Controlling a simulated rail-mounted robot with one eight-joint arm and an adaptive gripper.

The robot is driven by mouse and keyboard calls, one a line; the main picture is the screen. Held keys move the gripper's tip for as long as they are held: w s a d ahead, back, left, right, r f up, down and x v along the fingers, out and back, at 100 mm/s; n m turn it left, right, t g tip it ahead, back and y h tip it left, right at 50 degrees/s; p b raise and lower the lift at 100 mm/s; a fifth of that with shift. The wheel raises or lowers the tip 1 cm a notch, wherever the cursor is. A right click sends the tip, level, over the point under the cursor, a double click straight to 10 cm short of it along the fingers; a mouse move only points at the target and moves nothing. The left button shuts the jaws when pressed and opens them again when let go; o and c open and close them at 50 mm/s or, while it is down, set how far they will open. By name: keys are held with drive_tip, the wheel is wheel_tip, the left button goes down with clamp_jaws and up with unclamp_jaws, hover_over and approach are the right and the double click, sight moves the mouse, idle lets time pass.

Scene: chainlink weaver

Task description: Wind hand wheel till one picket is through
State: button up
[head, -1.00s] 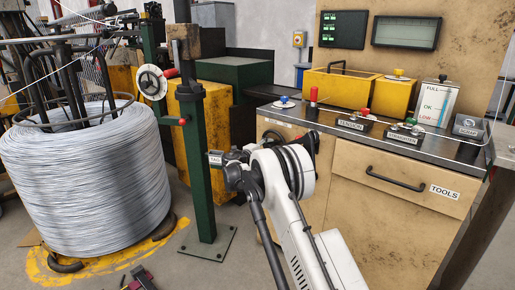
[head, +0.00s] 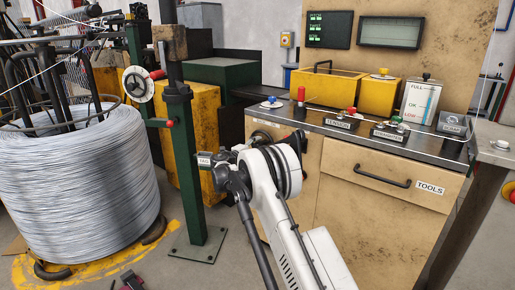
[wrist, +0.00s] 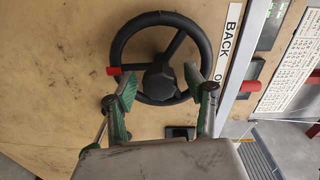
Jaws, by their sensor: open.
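In the wrist view a black hand wheel (wrist: 126,35) with spokes, a dark hub and a red grip at its left rim is mounted on a worn beige panel. My gripper (wrist: 160,81) is open, its green-padded fingers spread on either side of the hub. The fingers overlap the wheel's lower part in the picture; I cannot tell if they touch it. In the head view my wrist hides most of this area of the cabinet front, and part of a dark round shape (head: 264,127) shows there. No picket can be made out clearly.
A big wire coil (head: 75,190) stands at left. A green post (head: 187,170) carries a white-faced wheel (head: 138,84) with a red knob.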

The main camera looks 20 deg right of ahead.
drive_tip(key=v, duration=1.2)
drive_tip(key=shift+r, duration=0.1)
drive_tip(key=shift+c, duration=0.2)
